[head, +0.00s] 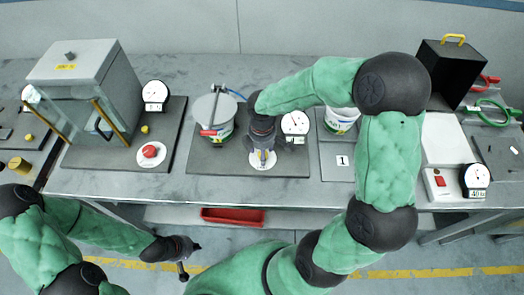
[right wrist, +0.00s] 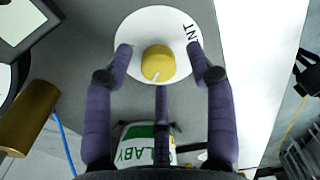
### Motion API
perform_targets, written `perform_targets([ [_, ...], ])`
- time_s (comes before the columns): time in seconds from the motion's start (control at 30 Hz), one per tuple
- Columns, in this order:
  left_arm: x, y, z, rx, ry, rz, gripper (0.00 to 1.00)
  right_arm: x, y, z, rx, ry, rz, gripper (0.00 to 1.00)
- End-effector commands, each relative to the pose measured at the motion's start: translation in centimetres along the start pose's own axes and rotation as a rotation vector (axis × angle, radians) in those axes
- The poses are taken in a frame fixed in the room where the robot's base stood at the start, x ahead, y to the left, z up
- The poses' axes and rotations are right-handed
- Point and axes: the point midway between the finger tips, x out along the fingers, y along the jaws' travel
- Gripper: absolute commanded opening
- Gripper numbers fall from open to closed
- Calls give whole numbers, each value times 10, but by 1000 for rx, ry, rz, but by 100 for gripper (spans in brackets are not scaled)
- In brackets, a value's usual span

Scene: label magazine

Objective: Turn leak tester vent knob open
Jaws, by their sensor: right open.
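The yellow vent knob (right wrist: 158,63) has a short white mark pointing to its lower left in the right wrist view. It sits on a white disc (right wrist: 150,25) whose visible lettering ends in "NT". My right gripper (right wrist: 160,60) is open, with its purple fingers spread around the knob and visible gaps at both sides. In the head view my right gripper (head: 263,150) points down over the white disc (head: 262,160) and hides the knob. My left gripper (head: 185,262) hangs low in front of the bench; its opening is unclear.
A lidded pot (head: 213,112) and a dial gauge (head: 295,123) flank my right gripper on the dark plate. A glass-sided cabinet (head: 85,85) and red button (head: 150,151) stand left. A black box (head: 457,70) stands right. A red tray (head: 232,216) lies below.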

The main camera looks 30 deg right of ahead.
Motion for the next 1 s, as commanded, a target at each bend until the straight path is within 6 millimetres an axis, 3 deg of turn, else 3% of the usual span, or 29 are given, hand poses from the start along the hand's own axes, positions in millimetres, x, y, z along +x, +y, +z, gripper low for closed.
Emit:
perform_targets([
  [0.03,0,0,0,0,0,0,0,0,0,0,0,0,0,51],
  [0.2,0,0,0,0,0,0,0,0,0,0,0,0,-1,3],
  [0.63,1,0,0,0,0,0,0,1,-1,-1,58,0,-2,1],
  [1.0,6,-2,0,0,0,0,0,2,0,-1,335,1,-2,1],
])
